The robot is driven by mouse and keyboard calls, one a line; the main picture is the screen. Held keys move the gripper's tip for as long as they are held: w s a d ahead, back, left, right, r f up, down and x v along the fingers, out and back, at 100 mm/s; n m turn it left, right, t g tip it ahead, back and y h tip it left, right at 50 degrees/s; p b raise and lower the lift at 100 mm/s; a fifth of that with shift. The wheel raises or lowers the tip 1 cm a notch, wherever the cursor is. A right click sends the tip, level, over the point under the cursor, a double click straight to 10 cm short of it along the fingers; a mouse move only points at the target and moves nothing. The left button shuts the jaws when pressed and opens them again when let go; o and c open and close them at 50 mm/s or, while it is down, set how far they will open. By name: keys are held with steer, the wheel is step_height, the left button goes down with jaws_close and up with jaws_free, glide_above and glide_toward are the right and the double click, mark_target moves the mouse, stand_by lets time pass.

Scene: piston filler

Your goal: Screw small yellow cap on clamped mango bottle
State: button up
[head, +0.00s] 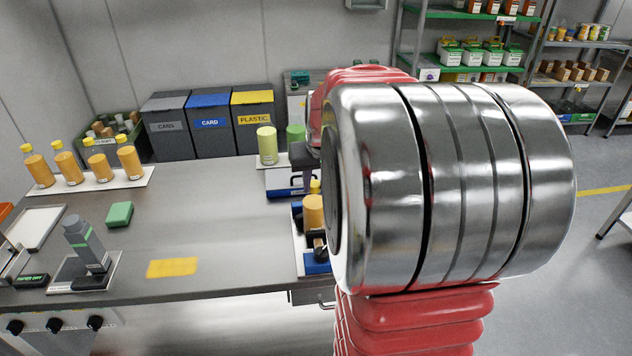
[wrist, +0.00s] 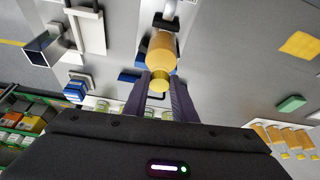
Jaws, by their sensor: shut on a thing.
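The mango bottle (head: 313,213) is orange and stands upright in the blue and black clamp (head: 317,262) at the bench's right side, partly hidden by my arm. The wrist view shows its orange body (wrist: 161,52) just beyond the fingertips. The small yellow cap (wrist: 158,86) is between the two purple-grey fingers of my gripper (wrist: 160,90), in line with the bottle's neck. My gripper is shut on the cap. In the head view the cap (head: 315,187) shows at the bottle's top. I cannot tell whether it is seated on the thread.
Several capped orange bottles (head: 97,165) stand on a white tray at the back left. Tall green containers (head: 267,146) stand behind the clamp. Mid-bench is clear.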

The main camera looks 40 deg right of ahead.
steer(key=shift+m, duration=0.3)
steer(key=shift+w+a+m+g+h, duration=0.15)
steer(key=shift+m+g+h, duration=0.1)
steer(key=shift+m, duration=0.5)
steer(key=shift+w+a+m+g+h, duration=0.15)
steer(key=shift+m+h, duration=0.1)
steer(key=shift+m, duration=0.5)
steer(key=shift+s, duration=0.1)
steer(key=shift+w+a+m+g+h, duration=0.1)
steer(key=shift+m+g+h, duration=0.2)
steer(key=shift+m, duration=0.6)
steer(key=shift+w+m+g+h, duration=0.1)
steer(key=shift+m+g+h, duration=0.15)
steer(key=shift+m, duration=0.65)
steer(key=shift+w+m+g, duration=0.15)
steer(key=shift+m+g, duration=0.25)
steer(key=shift+m, duration=0.6)
steer(key=shift+w+m+g, duration=0.1)
steer(key=shift+m+g, duration=0.25)
steer(key=shift+m, duration=0.65)
